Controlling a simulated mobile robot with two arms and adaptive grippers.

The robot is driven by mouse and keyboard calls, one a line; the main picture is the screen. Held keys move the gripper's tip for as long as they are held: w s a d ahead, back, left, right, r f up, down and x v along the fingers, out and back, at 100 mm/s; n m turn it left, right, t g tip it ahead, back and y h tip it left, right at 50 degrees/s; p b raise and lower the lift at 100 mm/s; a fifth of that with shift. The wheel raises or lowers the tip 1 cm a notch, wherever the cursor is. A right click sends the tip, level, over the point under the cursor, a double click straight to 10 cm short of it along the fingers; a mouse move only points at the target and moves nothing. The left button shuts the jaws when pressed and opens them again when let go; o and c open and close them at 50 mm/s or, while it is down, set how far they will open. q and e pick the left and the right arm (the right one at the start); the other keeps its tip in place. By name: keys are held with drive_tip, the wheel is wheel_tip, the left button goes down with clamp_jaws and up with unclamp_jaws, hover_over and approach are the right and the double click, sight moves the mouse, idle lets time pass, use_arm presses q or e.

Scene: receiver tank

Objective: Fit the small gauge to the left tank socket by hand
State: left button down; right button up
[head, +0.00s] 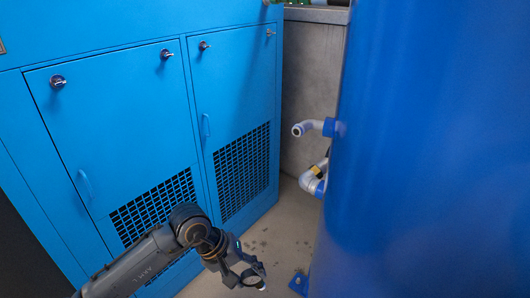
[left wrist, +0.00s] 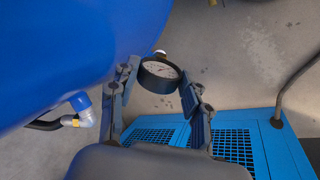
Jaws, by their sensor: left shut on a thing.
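My left gripper (head: 250,274) is low in front of the blue cabinet, to the left of the tank and below its pipes. In the left wrist view the left gripper (left wrist: 158,84) is shut on the small gauge (left wrist: 160,70), a round white dial with a dark rim, held between the fingertips. The big blue tank (head: 435,150) fills the right side of the head view. A grey pipe elbow with an open end (head: 300,130) sticks out of its left side. I cannot tell which fitting is the left socket. My right gripper is out of view.
A second bent pipe (head: 312,180) with a yellow band sits below the elbow, close to the tank. The blue cabinet (head: 120,130) with vent grilles stands at the left. A concrete wall (head: 308,75) is behind. Bare floor (head: 275,235) lies between cabinet and tank.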

use_arm(q)
drive_tip(key=w+d+r+n+t+h, duration=0.2)
drive_tip(key=w+r+t, duration=0.4)
drive_tip(key=w+r, duration=0.4)
drive_tip(key=w+d+r+n+t+h+b, duration=0.1)
drive_tip(key=w+d+r+n+t+h, duration=0.2)
drive_tip(key=w+r+n+t, duration=0.3)
drive_tip(key=shift+w+d+r+t, duration=0.8)
drive_tip(key=shift+w+r, duration=1.25)
drive_tip(key=shift+w, duration=2.75)
drive_tip(key=shift+d, duration=0.1)
